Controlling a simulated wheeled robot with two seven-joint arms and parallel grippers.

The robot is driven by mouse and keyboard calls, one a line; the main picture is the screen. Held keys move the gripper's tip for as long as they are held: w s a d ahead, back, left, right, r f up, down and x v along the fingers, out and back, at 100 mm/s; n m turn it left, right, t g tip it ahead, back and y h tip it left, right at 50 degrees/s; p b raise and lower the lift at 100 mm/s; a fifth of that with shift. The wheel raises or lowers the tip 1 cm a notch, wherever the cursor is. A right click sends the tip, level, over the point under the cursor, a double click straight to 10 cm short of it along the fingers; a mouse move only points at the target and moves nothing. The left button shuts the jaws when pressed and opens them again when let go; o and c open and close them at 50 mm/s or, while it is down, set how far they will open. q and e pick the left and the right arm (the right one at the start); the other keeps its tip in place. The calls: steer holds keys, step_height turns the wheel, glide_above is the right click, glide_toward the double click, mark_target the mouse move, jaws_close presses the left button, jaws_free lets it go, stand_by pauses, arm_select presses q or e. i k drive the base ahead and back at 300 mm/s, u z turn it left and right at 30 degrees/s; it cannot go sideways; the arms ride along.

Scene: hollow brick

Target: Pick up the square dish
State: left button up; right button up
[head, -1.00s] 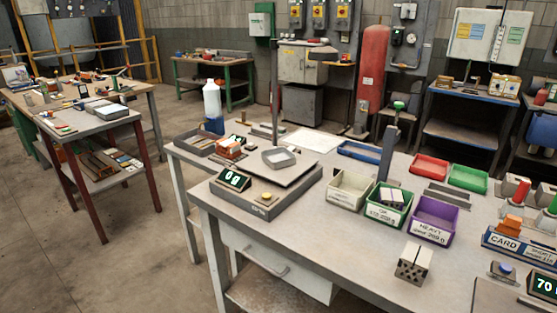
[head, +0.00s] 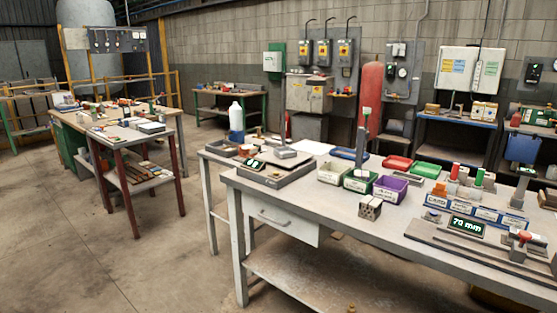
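A small grey square dish (head: 286,153) sits on the flat plate of the weighing scale (head: 272,181), near the left end of the long workbench. The dish is small in the head view, and I cannot make out its inside. Neither of my grippers shows in the view.
Right of the scale on the workbench (head: 330,212) stand a cream bin (head: 332,174), a green bin (head: 358,183) and a purple bin (head: 390,192). A hollow brick (head: 370,207) lies in front of them. Open floor (head: 165,255) lies to the left.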

mark_target(284, 152)
steer(key=u, duration=0.85)
steer(key=i, duration=0.95)
steer(key=u, duration=0.65)
steer(key=i, duration=1.15)
steer(key=z, duration=0.4)
